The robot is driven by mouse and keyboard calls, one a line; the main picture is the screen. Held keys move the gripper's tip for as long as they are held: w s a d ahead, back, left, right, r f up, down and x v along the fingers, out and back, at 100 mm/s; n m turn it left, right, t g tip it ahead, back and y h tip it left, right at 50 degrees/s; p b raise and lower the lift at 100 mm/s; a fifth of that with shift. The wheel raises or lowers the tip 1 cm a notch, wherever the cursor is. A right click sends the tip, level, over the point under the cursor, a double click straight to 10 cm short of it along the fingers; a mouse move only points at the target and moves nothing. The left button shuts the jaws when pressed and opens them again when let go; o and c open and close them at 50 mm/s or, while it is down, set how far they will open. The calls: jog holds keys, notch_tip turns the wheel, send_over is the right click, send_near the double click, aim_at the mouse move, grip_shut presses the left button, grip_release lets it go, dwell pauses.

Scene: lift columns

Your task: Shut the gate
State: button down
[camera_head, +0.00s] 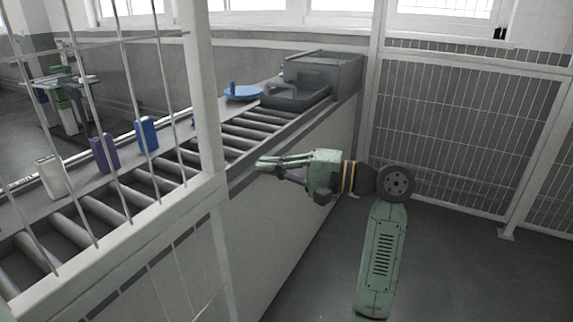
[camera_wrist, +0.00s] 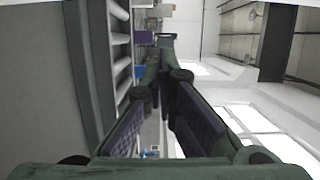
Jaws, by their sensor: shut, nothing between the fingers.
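A white framed barred panel (camera_head: 205,100) stands at the left of the head view, in front of the roller conveyor. A mesh panel (camera_head: 465,125) in a light frame stands at the back right. I cannot tell which of these is the gate, and I see no clear latch or handle. My gripper (camera_head: 262,164) is held out to the left beside the conveyor's side wall, to the right of the white post and apart from the mesh panel. In the wrist view my gripper (camera_wrist: 165,43) is shut, its fingers meeting at the tips with nothing between them.
The roller conveyor (camera_head: 250,133) carries a white bottle (camera_head: 51,177), a purple box (camera_head: 104,153), a blue box (camera_head: 147,134), a blue pan-like item (camera_head: 243,93) and a dark case (camera_head: 297,95). A grey bin (camera_head: 345,72) is at its far end. The floor at right is clear.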

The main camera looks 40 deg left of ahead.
jog(key=shift+s+a+p, duration=0.3)
jog(key=shift+s+a, duration=0.15)
jog(key=shift+s, duration=0.4)
jog(key=shift+s+a+p, duration=0.3)
jog(key=shift+s+a, duration=0.2)
jog(key=shift+s, duration=0.4)
jog(key=shift+s+a+p, duration=0.3)
jog(key=shift+s+a, duration=0.15)
jog(key=shift+s, duration=0.4)
jog(key=shift+s, duration=0.1)
